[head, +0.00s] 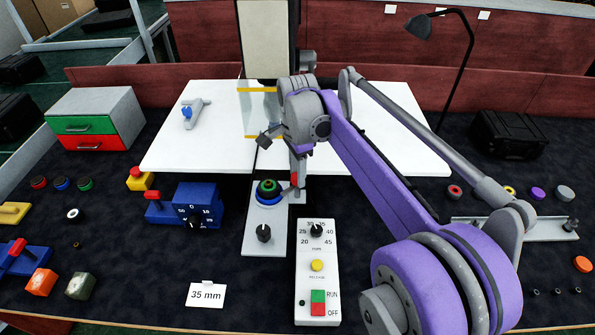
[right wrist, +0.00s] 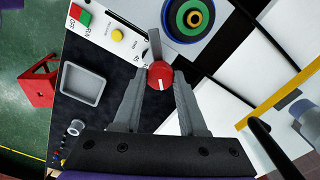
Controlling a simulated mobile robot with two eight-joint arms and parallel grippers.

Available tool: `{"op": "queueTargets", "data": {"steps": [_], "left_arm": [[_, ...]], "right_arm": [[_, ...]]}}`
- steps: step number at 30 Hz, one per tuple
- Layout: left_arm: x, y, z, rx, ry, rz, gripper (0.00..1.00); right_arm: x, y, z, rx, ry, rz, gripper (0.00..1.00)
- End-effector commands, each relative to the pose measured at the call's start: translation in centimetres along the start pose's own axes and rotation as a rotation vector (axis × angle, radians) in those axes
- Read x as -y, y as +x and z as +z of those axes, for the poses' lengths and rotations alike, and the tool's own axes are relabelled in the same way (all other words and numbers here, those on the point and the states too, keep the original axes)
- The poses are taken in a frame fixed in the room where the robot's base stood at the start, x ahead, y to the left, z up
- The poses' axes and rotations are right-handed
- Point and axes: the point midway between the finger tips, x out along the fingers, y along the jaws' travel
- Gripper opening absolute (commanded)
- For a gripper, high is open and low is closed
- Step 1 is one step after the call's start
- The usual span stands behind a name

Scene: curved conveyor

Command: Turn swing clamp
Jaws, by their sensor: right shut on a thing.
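The swing clamp shows as a red knob (head: 294,179) with a grey arm beside the stacked rings (head: 268,186). In the right wrist view the red knob (right wrist: 160,75) has a white mark, and the grey clamp arm (right wrist: 154,46) extends from it towards the rings (right wrist: 188,18). My right gripper (head: 297,170) points down at the clamp. In the right wrist view its two fingers (right wrist: 161,80) are shut on the red knob, one on each side. My gripper and arm hide part of the clamp in the head view. My left gripper is not in view.
A control box (head: 316,263) with dial and buttons stands in front of the clamp. A blue box with a dial (head: 194,214) is to the left. White panels (head: 170,150) lie behind, with a yellow-edged clear guard (head: 256,90). Small parts stand along both sides.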

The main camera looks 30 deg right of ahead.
Motion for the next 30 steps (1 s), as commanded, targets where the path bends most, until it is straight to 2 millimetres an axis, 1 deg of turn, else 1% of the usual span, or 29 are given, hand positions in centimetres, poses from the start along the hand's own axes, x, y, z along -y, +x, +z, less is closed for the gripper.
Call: {"op": "queueTargets", "data": {"steps": [9,18,24,30], "left_arm": [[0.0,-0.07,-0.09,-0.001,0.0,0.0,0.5],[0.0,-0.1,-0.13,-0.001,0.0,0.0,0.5],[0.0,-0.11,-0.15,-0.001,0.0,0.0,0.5],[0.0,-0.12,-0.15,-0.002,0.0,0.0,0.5]], "right_arm": [[0.01,-0.06,0.01,0.0,0.3,0.0,0.0],[0.01,-0.05,0.01,0.0,0.545,-0.001,0.0],[0.02,-0.05,0.01,0.0,0.656,-0.001,0.0],[0.02,-0.05,0.01,0.0,0.719,-0.001,0.0]]}}
